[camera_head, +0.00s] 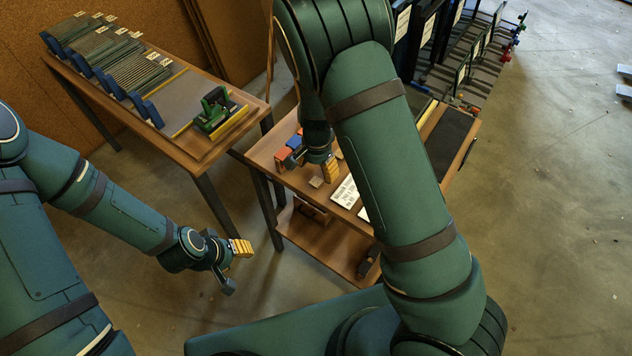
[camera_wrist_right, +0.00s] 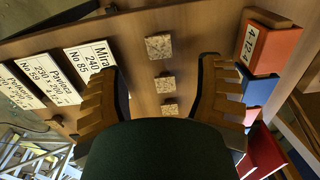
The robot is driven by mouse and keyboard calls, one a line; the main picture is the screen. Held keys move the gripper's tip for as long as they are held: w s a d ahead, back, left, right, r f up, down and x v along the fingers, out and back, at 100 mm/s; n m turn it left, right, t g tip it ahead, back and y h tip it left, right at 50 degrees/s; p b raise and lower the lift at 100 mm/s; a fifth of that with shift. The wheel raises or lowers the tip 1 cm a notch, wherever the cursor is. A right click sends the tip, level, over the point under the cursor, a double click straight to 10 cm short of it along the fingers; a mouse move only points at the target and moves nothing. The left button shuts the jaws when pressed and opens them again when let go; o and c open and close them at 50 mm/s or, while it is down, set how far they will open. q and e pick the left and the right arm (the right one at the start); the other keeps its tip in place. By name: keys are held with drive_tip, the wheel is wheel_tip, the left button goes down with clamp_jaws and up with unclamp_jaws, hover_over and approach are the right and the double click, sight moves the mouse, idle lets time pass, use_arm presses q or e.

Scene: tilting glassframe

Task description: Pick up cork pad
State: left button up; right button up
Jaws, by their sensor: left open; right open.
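Three small square speckled cork pads lie in a row on the wooden bench in the right wrist view: a larger-looking one (camera_wrist_right: 158,46), a middle one (camera_wrist_right: 165,84) and one (camera_wrist_right: 170,107) partly near the gripper body. In the head view one cork pad (camera_head: 316,182) shows just below my right gripper (camera_head: 309,168). My right gripper is open and empty, pointing down at the bench; in its wrist view its fingers (camera_wrist_right: 162,78) stand on either side of the row. My left gripper (camera_head: 236,267) is open and empty, off the bench over the floor.
White printed cards (camera_wrist_right: 94,68) lie left of the pads in the wrist view. A side table (camera_head: 190,142) holds racks and a green tool (camera_head: 214,108).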

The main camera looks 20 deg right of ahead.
sight(317, 180)
drive_tip(key=shift+f+b, duration=0.5)
drive_tip(key=shift+f, duration=1.9)
drive_tip(key=shift+f, duration=0.25)
drive_tip(key=c, duration=0.7)
